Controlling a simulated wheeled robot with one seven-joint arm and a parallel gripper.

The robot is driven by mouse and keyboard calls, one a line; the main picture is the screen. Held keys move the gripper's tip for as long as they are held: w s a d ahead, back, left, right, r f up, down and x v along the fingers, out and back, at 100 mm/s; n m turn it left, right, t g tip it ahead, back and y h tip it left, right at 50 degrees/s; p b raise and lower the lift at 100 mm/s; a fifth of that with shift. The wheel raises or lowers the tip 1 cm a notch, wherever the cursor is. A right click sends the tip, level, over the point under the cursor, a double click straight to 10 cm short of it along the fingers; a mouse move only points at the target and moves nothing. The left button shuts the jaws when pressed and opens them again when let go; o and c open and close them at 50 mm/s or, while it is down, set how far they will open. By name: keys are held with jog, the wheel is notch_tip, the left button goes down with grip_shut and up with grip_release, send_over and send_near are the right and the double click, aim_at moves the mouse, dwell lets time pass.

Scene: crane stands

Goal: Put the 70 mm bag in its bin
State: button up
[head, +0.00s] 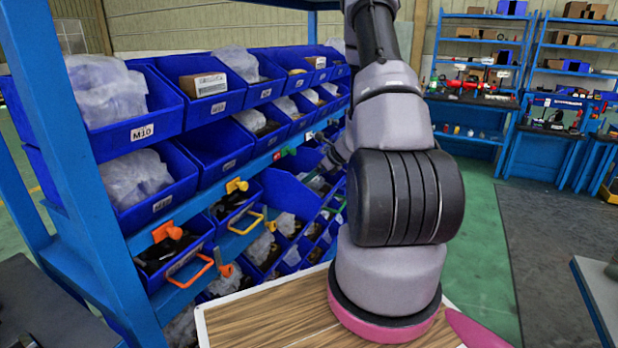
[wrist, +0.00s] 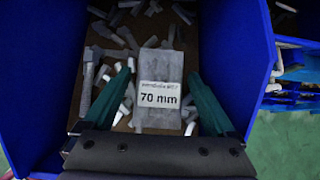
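The 70 mm bag (wrist: 160,88) is a grey, clear-looking packet with a white label reading "70 mm". In the wrist view it lies over loose grey bolts inside a blue bin (wrist: 40,75). My gripper (wrist: 160,72) has two green fingers, spread apart on either side of the bag. A gap shows between each finger and the bag, so the gripper is open and holds nothing. In the head view my arm reaches toward the shelf bins, with the gripper (head: 322,168) small and partly hidden among them. The bag cannot be made out there.
A blue rack holds rows of blue bins (head: 212,95) with plastic bags, boxes and parts. Orange and yellow handles (head: 195,270) stick out from lower bins. A wooden tabletop (head: 270,315) lies below my arm. Green floor (head: 480,240) is clear to the right.

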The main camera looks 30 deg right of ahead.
jog(key=shift+r, duration=0.1)
jog(key=shift+s+d+r, duration=0.1)
jog(key=shift+r, duration=0.1)
jog(key=v, duration=1.1)
jog(key=s+a+r+n+g, duration=0.1)
jog(key=s+a+r+n, duration=0.2)
jog(key=a+r+n, duration=0.35)
jog(key=s+a+r+n+g, duration=0.15)
jog(key=a+r+n, duration=0.25)
jog(key=a+r, duration=0.45)
jog(key=s+a+r+n+t+h, duration=0.1)
jog(key=s+a+r+n, duration=0.1)
jog(key=s+r+n, duration=0.4)
jog(key=s+a+r+n+t+h, duration=0.1)
jog(key=s+a+r+n+h, duration=0.1)
jog(key=s+r+n, duration=0.5)
jog(key=s+a+n, duration=0.1)
jog(key=s, duration=0.2)
jog(key=shift+a+r+t+h, duration=0.25)
jog(key=shift+r+t+h, duration=0.05)
jog(key=shift+r+t, duration=0.05)
jog(key=shift+s+d, duration=0.1)
jog(key=shift+s, duration=0.05)
